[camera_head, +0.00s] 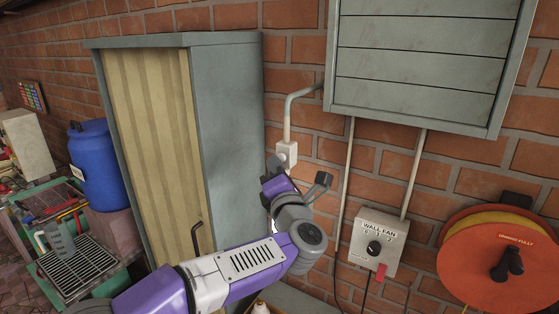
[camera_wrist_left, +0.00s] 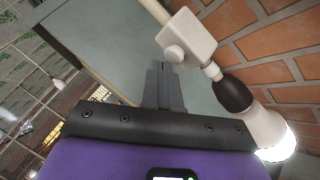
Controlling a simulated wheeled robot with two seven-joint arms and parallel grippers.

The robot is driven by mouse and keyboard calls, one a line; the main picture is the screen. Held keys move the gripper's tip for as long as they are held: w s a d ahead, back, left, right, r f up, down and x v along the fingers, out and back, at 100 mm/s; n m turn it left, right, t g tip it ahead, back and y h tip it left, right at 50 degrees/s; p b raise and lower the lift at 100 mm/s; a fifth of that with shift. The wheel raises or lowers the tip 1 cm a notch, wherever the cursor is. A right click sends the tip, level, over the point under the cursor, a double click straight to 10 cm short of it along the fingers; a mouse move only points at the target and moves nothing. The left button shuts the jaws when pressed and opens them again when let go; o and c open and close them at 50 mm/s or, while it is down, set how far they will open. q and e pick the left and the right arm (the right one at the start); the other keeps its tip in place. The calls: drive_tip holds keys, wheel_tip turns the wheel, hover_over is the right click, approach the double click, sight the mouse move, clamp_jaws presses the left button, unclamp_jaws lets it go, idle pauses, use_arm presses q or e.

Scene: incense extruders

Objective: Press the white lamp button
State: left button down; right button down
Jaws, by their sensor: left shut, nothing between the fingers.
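A white lamp box (camera_head: 287,152) hangs at the end of a pale pipe on the brick wall. It also shows in the left wrist view (camera_wrist_left: 190,36), with a round white button (camera_wrist_left: 174,54) on its side. Below it are a black socket (camera_wrist_left: 232,93) and a bulb that glows white (camera_wrist_left: 274,142). In the head view my arm hides the bulb. My left gripper (camera_head: 274,164) is just beside the box. In the left wrist view its fingers (camera_wrist_left: 156,67) are together and empty, just left of the button; I cannot tell whether they touch it. My right gripper is not in view.
A grey cabinet (camera_head: 228,110) with a cream front stands left of the lamp. A grey slatted wall box (camera_head: 420,55) juts out above right. A wall fan control box (camera_head: 372,240) and an orange hose reel (camera_head: 490,265) are at the right.

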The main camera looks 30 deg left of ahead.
use_arm(q)
drive_tip(key=shift+s, duration=0.1)
drive_tip(key=s+b, duration=0.1)
drive_tip(key=s, duration=0.2)
drive_tip(key=s+b, duration=0.1)
drive_tip(key=s, duration=0.2)
drive_tip(key=shift+a+b, duration=0.2)
drive_tip(key=shift+b, duration=0.2)
